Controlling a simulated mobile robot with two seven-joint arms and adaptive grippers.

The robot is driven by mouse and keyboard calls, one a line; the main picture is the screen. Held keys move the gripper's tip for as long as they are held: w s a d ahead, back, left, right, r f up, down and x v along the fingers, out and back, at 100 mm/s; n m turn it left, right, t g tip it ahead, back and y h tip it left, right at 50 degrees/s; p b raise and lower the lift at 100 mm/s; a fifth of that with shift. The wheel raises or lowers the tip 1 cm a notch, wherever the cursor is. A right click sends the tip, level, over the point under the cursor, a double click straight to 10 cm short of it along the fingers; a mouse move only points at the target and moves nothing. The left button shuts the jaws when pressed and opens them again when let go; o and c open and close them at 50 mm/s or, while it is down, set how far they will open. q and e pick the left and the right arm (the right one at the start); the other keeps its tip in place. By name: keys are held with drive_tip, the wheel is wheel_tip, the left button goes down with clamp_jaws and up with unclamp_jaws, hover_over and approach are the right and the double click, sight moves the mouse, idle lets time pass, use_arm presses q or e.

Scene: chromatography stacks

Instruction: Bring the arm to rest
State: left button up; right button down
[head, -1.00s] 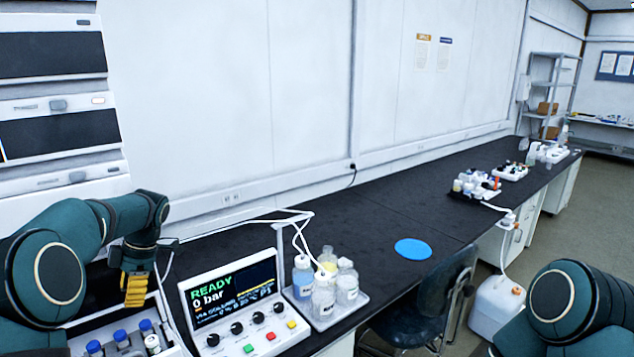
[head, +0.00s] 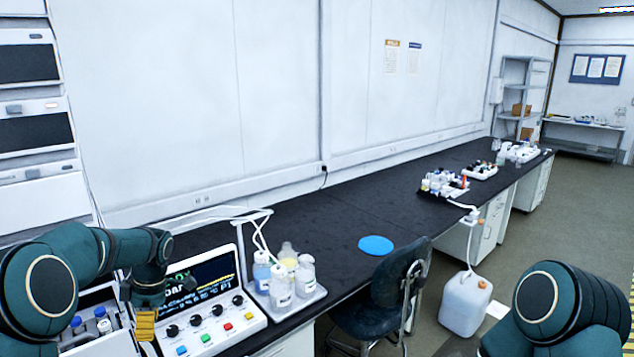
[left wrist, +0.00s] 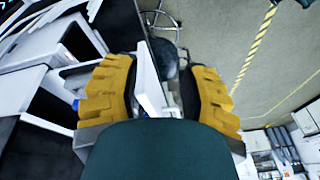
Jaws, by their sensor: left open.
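My left arm comes in from the left in the head view, bent, with its yellow-fingered left gripper (head: 146,326) hanging down in front of the left side of the control box (head: 208,305). In the left wrist view the two yellow finger pads of the left gripper (left wrist: 163,95) stand wide apart, with nothing held between them. The floor, a chair and the bench edge show beyond them. My right arm (head: 560,305) shows only as a teal link at the lower right of the head view. Its gripper is out of the picture.
An open drawer with blue-capped bottles (head: 90,322) is left of the control box. A tray (head: 318,292) of several bottles stands right of it. A blue disc (head: 376,245) lies on the black bench. A chair (head: 390,290) and a white canister (head: 465,304) stand on the floor.

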use_arm(q)
drive_tip(key=s+d+f+m+t+h+b, duration=0.1)
drive_tip(key=s+d+f+m+h, duration=0.15)
drive_tip(key=d+f+m, duration=0.5)
drive_tip(key=s+d+f+m+t+h+b, duration=0.15)
drive_tip(key=s+d+f+m, duration=0.25)
drive_tip(key=d+f, duration=0.7)
drive_tip(key=s+d+f+m+h+b, duration=0.1)
drive_tip(key=s+d+f+m, duration=0.3)
drive_tip(key=s, duration=0.3)
drive_tip(key=s+d+f+m+t+h+b, duration=0.1)
drive_tip(key=s+d+f+m, duration=0.3)
drive_tip(key=s+f, duration=0.2)
drive_tip(key=shift+s+d+m, duration=0.35)
drive_tip(key=shift+s, duration=0.9)
use_arm(e)
drive_tip(key=f, duration=0.5)
drive_tip(key=shift+s+a+f, duration=0.1)
drive_tip(key=shift+a+f, duration=0.2)
drive_tip(key=shift+a, duration=0.05)
